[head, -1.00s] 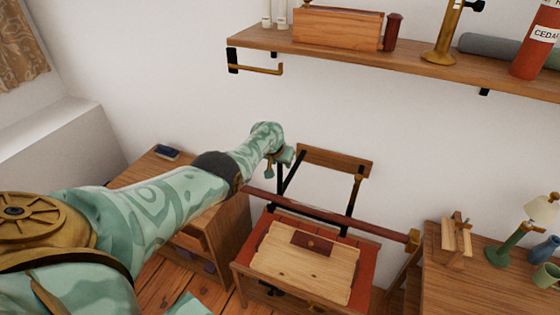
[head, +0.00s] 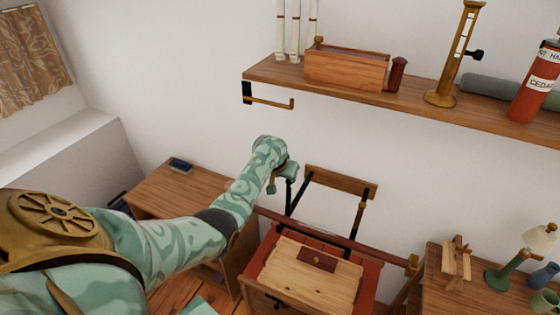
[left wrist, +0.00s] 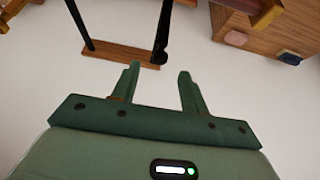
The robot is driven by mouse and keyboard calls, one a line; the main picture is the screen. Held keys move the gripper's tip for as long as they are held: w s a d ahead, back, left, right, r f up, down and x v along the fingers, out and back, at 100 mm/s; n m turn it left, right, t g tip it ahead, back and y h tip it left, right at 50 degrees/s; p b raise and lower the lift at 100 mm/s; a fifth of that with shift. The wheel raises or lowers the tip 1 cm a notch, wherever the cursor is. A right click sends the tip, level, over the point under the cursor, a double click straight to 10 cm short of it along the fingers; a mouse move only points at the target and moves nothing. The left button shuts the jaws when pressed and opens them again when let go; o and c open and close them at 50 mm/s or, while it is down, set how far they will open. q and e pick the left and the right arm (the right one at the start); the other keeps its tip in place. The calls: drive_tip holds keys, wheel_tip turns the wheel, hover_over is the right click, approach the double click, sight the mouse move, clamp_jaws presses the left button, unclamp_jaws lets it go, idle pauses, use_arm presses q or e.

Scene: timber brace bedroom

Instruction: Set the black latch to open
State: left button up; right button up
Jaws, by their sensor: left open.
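A low wooden desk with a light, plank-like top (head: 312,272) stands by the wall, with two dark struts rising to a wooden backboard (head: 341,181). In the left wrist view a thicker black piece (left wrist: 162,38), perhaps the black latch, lies along the strut on the right. Which way it is set I cannot tell. My left gripper (head: 285,180) is beside the backboard's left end in the head view. In the left wrist view its fingers (left wrist: 158,80) are apart with nothing between them, pointing toward the backboard and that strut. My right gripper is out of view.
A reddish bar (head: 335,238) crosses in front of the struts. A wall shelf (head: 420,104) with a wooden box (head: 346,70) and a brass stand (head: 456,60) hangs above. Wooden cabinets stand left (head: 160,198) and right (head: 455,295). The wall between shelf and backboard is bare.

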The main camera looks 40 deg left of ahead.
use_arm(q)
drive_tip(key=v, duration=0.6)
drive_tip(key=shift+s+f, duration=0.1)
idle(0.3)
drive_tip(key=s+d+f+m+g+b, duration=0.1)
drive_tip(key=s+d+f+b, duration=0.3)
drive_tip(key=f, duration=1)
drive_tip(key=s+d+f+m+g+b, duration=0.15)
drive_tip(key=s+f+b, duration=0.55)
drive_tip(key=f, duration=0.8)
drive_tip(key=s+d+f+b, duration=0.3)
drive_tip(key=s+f+b, duration=0.2)
drive_tip(key=f, duration=0.9)
drive_tip(key=s+d+f+m+b, duration=0.1)
drive_tip(key=s+d+f+b, duration=0.2)
drive_tip(key=s+f, duration=0.6)
drive_tip(key=s+d+f+m+g+h+b, duration=0.1)
drive_tip(key=s+d+f+b, duration=0.2)
drive_tip(key=s+f+b, duration=0.3)
drive_tip(key=s+d+f+m+g+b, duration=0.1)
drive_tip(key=s+f+b, duration=0.4)
drive_tip(key=s+f, duration=0.8)
drive_tip(key=s+d+m, duration=0.1)
drive_tip(key=s+d, duration=0.1)
drive_tip(key=s, duration=0.6)
drive_tip(key=shift+s+d+f+b, duration=0.3)
drive_tip(key=shift+s+f+b, duration=0.05)
drive_tip(key=shift+s+f, duration=0.05)
